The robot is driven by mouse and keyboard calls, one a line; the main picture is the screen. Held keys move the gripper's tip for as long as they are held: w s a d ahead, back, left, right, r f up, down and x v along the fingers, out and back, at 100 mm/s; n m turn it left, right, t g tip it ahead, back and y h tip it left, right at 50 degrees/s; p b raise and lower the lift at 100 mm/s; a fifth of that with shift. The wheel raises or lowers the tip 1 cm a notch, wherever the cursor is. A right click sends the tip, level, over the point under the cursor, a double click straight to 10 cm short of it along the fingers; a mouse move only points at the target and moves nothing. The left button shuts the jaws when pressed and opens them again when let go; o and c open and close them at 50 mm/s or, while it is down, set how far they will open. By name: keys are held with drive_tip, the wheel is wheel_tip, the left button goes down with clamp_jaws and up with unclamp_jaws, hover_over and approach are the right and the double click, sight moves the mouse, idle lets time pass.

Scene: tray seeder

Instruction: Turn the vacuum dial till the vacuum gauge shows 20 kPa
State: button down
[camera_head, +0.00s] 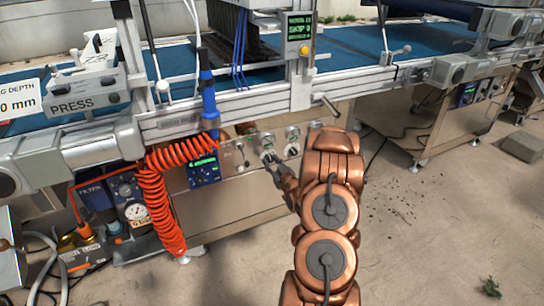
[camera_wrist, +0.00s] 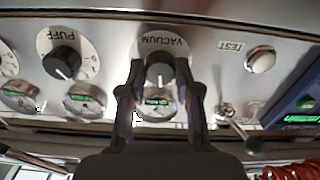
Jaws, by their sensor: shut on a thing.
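The vacuum dial (camera_wrist: 160,72) is a dark round knob on a pale plate marked VACUUM, which appears upside down in the wrist view. My gripper (camera_wrist: 161,80) has one finger on each side of the knob and is shut on it. The vacuum gauge (camera_wrist: 157,103) is a small round gauge with a green band, just below the dial in the wrist view and partly between my fingers. Its needle and figures are too small to read. In the head view my gripper (camera_head: 277,171) reaches the front panel, and its tips partly hide the dial.
A puff dial (camera_wrist: 66,63) with its own gauge (camera_wrist: 84,98) is left of the vacuum dial in the wrist view. A white TEST button (camera_wrist: 261,60), a toggle lever (camera_wrist: 230,115) and a blue display box (camera_wrist: 296,105) are to the right. An orange coiled hose (camera_head: 152,205) hangs left in the head view.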

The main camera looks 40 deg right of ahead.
drive_tip(key=shift+m+p, duration=0.5)
drive_tip(key=c, duration=0.8)
unclamp_jaws()
drive_tip(key=v, duration=1.2)
